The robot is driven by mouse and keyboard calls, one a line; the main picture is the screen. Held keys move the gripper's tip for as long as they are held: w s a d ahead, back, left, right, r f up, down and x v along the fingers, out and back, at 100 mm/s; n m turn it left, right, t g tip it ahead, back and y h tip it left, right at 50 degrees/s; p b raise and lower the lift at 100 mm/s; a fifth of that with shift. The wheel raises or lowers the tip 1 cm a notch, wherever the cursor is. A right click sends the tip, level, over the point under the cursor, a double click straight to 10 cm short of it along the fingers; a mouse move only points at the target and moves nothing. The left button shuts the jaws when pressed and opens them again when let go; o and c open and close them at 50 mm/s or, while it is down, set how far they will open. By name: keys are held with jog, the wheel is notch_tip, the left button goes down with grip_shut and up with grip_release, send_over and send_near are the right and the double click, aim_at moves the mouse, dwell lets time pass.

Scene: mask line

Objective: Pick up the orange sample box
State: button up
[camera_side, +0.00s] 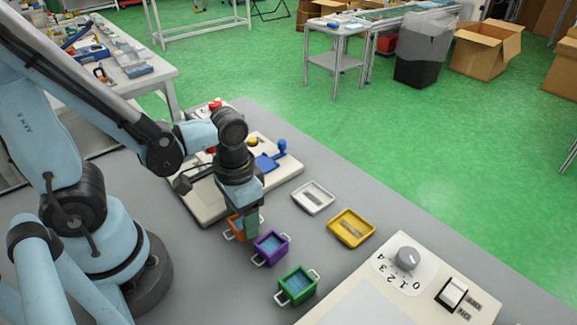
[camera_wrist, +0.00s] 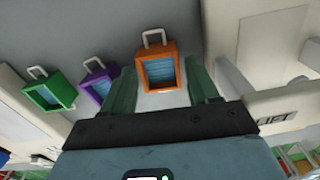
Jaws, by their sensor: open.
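The orange sample box (camera_wrist: 157,50) is an open box with a blue inside and a light wire handle. In the wrist view it lies between the two green fingers of my gripper (camera_wrist: 162,88), which stand apart on either side of it. In the side view the orange box (camera_side: 233,229) is partly hidden behind my gripper (camera_side: 250,219), which is low and right over or beside it. I cannot tell whether the fingers touch the box.
A purple box (camera_side: 270,248) and a green box (camera_side: 297,286) stand in a row beside the orange one. A white tray (camera_side: 313,198) and a yellow tray (camera_side: 351,229) lie to the right. A panel with a dial (camera_side: 407,258) is at the front right. A blue lever (camera_side: 270,160) stands behind.

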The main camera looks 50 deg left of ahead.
jog(key=shift+f, duration=0.8)
jog(key=shift+c, duration=0.2)
jog(key=c, duration=0.7)
jog(key=shift+r, duration=0.2)
